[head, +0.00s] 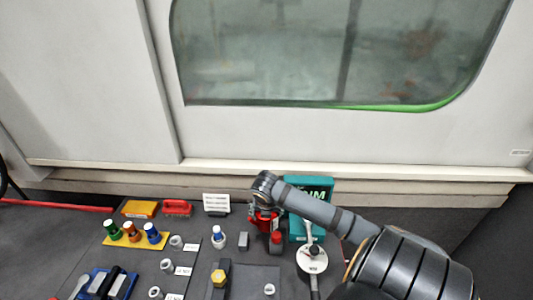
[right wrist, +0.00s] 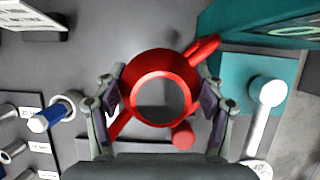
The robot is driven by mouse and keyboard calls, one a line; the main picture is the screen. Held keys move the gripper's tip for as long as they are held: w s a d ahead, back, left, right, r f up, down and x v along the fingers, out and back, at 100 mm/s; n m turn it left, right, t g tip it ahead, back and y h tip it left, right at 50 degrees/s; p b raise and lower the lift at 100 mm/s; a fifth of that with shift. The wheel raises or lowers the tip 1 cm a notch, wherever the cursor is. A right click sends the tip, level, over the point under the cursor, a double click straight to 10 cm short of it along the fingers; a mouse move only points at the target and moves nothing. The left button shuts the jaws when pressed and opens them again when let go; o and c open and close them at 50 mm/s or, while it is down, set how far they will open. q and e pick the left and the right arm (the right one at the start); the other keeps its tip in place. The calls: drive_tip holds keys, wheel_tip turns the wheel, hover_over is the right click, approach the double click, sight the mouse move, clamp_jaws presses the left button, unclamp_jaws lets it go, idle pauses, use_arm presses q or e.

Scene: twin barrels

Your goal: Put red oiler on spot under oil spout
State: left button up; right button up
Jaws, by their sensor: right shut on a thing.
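The red oiler (right wrist: 130,72) is a round red can with a grey open centre, seen from above in the right wrist view. A red arm sticks out at its upper right and another at its lower left. My right gripper (right wrist: 160,102) has a finger on either side of the can and is shut on it. In the head view the oiler (head: 263,222) shows partly below my right gripper (head: 265,212); whether it touches the table is unclear. No oil spout or marked spot can be clearly made out. My left gripper is not in view.
A teal box (head: 319,186) stands close right of the oiler, with a white round-based piece (head: 312,263) in front. A red-topped piece (head: 277,237) is beside the oiler. Colored knobs stand on a yellow plate (head: 134,242).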

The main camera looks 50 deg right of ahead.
drive_tip(key=shift+f, duration=1.85)
drive_tip(key=shift+f, duration=0.1)
drive_tip(key=o, duration=1.6)
drive_tip(key=shift+b, duration=0.3)
drive_tip(key=shift+c, duration=0.2)
